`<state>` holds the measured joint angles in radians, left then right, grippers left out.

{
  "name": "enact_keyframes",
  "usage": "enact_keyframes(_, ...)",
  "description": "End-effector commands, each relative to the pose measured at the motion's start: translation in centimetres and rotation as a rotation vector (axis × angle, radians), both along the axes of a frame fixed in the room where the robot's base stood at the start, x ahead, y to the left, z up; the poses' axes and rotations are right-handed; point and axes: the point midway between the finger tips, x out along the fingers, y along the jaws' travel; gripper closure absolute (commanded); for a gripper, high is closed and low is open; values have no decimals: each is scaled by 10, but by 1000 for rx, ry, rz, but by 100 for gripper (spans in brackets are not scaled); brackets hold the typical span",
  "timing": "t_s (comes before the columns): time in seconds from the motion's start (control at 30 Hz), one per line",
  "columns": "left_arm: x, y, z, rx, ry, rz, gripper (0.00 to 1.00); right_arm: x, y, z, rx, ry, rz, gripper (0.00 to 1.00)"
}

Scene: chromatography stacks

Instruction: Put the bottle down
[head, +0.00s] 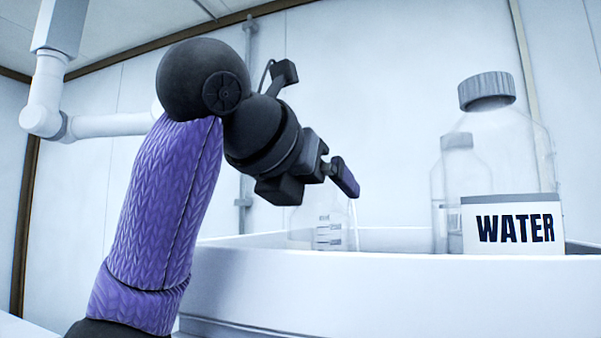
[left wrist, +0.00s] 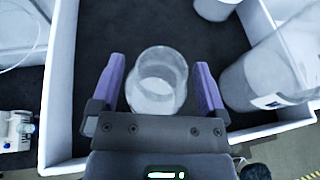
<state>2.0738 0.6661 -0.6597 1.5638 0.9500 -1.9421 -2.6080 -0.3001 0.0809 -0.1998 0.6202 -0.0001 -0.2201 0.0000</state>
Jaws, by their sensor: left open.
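A clear glass bottle with graduation marks (head: 329,232) stands inside a white tray (head: 300,282) in the head view. In the left wrist view the bottle (left wrist: 158,82) is between the two purple fingers of my left gripper (left wrist: 158,90), with a gap on each side. My left gripper (head: 343,178) is open, above and around the bottle's upper part. The tray's wall hides the bottle's base in the head view. My right gripper is not in view.
The tray's dark floor (left wrist: 110,30) is clear beyond the fingers. A small device (left wrist: 18,130) sits outside the tray's left wall.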

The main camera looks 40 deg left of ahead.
Motion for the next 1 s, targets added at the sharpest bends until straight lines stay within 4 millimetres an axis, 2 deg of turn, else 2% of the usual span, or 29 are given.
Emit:
enact_keyframes(0.3,-70,-2,23,-1,-8,5,5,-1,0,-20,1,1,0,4)
enact_keyframes(0.5,-102,-4,37,0,-3,1,5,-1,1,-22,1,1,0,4)
enact_keyframes(0.63,-109,-5,39,0,-2,0,5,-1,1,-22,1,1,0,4)
enact_keyframes(1.0,-109,-5,40,0,-1,0,5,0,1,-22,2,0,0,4)
